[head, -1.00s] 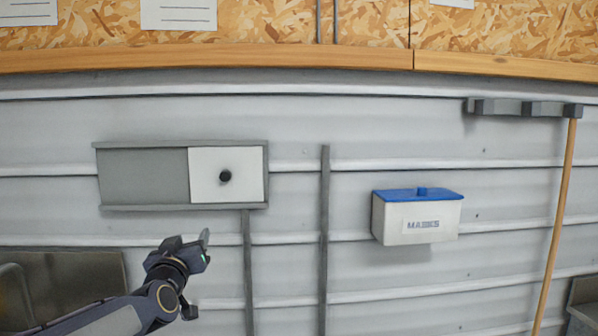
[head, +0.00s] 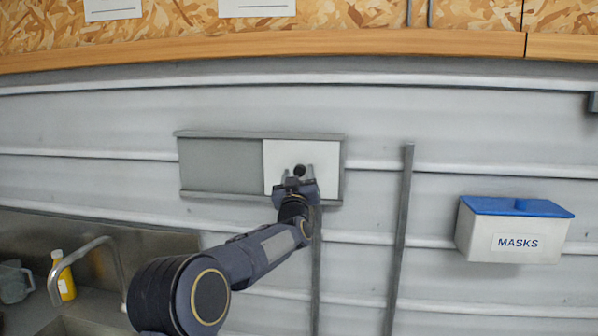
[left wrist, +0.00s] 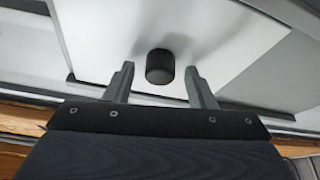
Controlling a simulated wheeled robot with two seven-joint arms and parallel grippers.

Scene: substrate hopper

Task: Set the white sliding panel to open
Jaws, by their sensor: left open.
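The white sliding panel (head: 321,157) sits at the right end of its grey wall frame (head: 222,167), with the grey backing bare on the left. A round black knob (head: 299,171) stands out from the panel. My left gripper (head: 298,175) is in front of the panel with its fingers open around the knob's sides. In the left wrist view the knob (left wrist: 160,66) lies between the two fingertips of the left gripper (left wrist: 160,80), with a gap on each side. The white panel (left wrist: 110,35) also shows there behind the knob. My right gripper is out of view.
A white box with a blue lid marked MASKS (head: 512,241) hangs on the wall at right. A grey vertical strip (head: 400,240) runs between it and the panel. A sink tap (head: 85,262) and a yellow bottle (head: 62,275) are at lower left.

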